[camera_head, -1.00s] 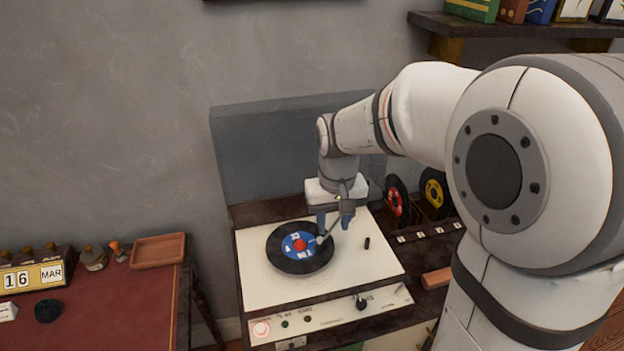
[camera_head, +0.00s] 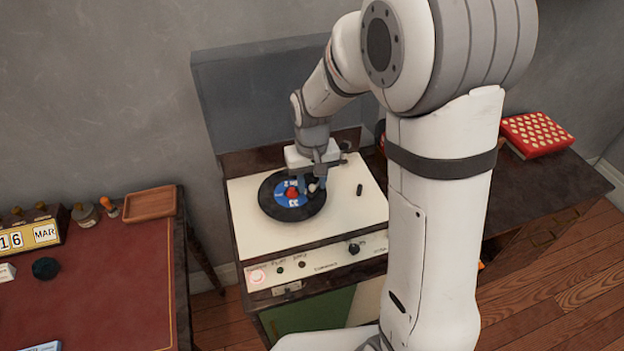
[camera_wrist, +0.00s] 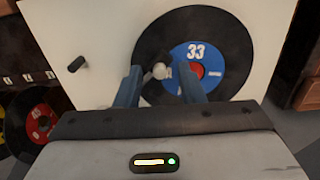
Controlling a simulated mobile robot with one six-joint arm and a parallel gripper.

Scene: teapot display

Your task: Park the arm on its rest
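A record player (camera_head: 240,218) with a cream deck stands against the wall. A black record (camera_head: 283,212) with a blue and red label lies on it. The tonearm's pale rounded tip shows in the wrist view (camera_wrist: 160,71), over the record beside its label. My gripper (camera_head: 306,185) is low over the right side of the record. In the wrist view its two blue fingers (camera_wrist: 160,84) are apart, one on each side of the tip, with gaps visible. A short black peg, perhaps the rest, stands on the deck (camera_head: 359,189) right of the record. My gripper partly hides the tonearm.
A front panel with knobs (camera_head: 353,248) runs along the player's near edge. The raised grey lid (camera_head: 250,100) is behind. A red desk (camera_head: 110,285) is at left. Upright records (camera_wrist: 40,122) stand beside the player. A red patterned box (camera_head: 537,134) is at right.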

